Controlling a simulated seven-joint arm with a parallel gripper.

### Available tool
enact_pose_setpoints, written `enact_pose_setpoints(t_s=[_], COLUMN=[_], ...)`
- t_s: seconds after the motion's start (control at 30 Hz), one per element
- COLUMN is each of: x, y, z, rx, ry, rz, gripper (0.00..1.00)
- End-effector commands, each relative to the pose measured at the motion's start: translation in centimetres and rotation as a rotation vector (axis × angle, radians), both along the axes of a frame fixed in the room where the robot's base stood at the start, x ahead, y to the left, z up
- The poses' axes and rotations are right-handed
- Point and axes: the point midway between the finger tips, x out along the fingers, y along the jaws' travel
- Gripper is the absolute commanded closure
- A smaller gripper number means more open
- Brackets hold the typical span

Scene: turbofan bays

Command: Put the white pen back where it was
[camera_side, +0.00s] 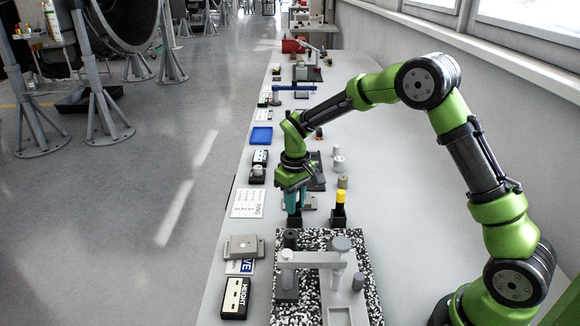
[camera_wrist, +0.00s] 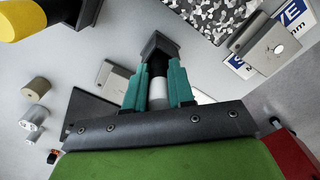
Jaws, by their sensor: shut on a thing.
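My gripper (camera_side: 291,203) points down over a small black square holder (camera_side: 295,219), left of the matching holder with the yellow pen. In the wrist view its two teal fingers (camera_wrist: 159,85) are shut on the white pen (camera_wrist: 158,92), a white cylinder with a black section toward its far end. That end meets the black holder (camera_wrist: 160,47) in line with it. I cannot tell how deep the pen sits in the holder. The fingers hide most of the pen in the side view.
The yellow pen (camera_side: 340,197) stands in its black holder (camera_side: 338,215) close by on the right. A speckled plate (camera_side: 312,240) with a grey fixture (camera_side: 312,259) lies in front. Labels and blocks line the bench's left edge.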

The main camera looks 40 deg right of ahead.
Motion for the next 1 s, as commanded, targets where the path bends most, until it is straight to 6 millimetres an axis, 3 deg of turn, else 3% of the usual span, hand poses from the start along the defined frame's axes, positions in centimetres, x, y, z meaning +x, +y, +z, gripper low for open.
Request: enact_pose_setpoints(t_s=[0.07,0.1,0.23,0.63,1.0], x=[0.0,0.0,0.0,0.0,0.1], y=[0.0,0.0,0.0,0.0,0.0], z=[-0.3,-0.3,-0.3,0.6,8.0], rx=[0.000,0.000,0.000,-0.001,-0.001], ry=[0.001,0.001,0.001,-0.002,-0.005], rz=[0.000,0.000,0.000,0.000,0.000], gripper=[1.00,0.72,0.52,0.51,0.51])
